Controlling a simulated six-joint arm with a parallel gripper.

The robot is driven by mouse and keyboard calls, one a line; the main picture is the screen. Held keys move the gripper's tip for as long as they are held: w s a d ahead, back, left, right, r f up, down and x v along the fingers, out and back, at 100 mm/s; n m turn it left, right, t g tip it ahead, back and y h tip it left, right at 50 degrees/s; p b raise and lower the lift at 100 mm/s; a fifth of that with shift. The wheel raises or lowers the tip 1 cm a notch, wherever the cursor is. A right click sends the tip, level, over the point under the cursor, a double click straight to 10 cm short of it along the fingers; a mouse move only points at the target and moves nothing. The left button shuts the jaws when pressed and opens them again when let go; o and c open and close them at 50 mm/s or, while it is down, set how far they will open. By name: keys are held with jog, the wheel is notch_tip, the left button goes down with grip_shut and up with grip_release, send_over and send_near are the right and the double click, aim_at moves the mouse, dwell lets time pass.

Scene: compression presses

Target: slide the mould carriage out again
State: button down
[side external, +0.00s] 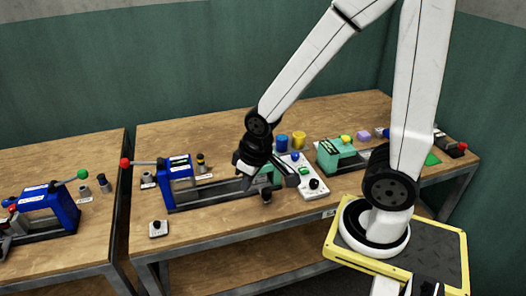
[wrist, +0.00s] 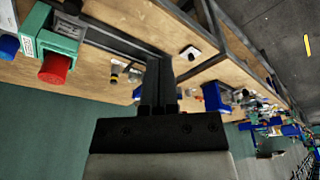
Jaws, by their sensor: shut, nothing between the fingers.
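In the side external view, the blue press (side external: 178,178) stands at the left end of a long dark rail (side external: 215,195). The teal block (side external: 266,174) is at the rail's right end, partly behind my gripper. The same block, with a red cylinder on it, shows at the upper left of the wrist view (wrist: 60,38). I cannot tell for sure which part is the mould carriage. My gripper (side external: 250,170) is over the right part of the rail, by the teal block. Its fingers (wrist: 158,75) are together and empty in the wrist view. Whether they touch anything is unclear.
Right of the rail is a pale control panel (side external: 309,178), with a green machine (side external: 340,154) beyond it. A red-balled lever (side external: 126,162) sticks out left of the press. A small box (side external: 158,228) sits near the front edge. Wood there is mostly clear.

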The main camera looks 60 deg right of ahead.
jog(key=c, duration=0.6)
grip_release()
jog(key=shift+d, duration=0.1)
jog(key=o, duration=0.3)
jog(key=shift+w+d+f, duration=0.1)
jog(key=shift+w+d, duration=0.1)
jog(key=shift+o, duration=0.4)
jog(key=w+d+f+g, duration=0.1)
jog(key=w+d+f, duration=0.2)
jog(key=d+f, duration=0.2)
jog(key=d, duration=0.3)
jog(key=shift+d, duration=0.2)
jog(key=g, duration=0.2)
send_over(266, 190)
notch_tip(266, 190, down, 6)
jog(key=shift+s+f, duration=0.1)
jog(key=shift+f, duration=3.9)
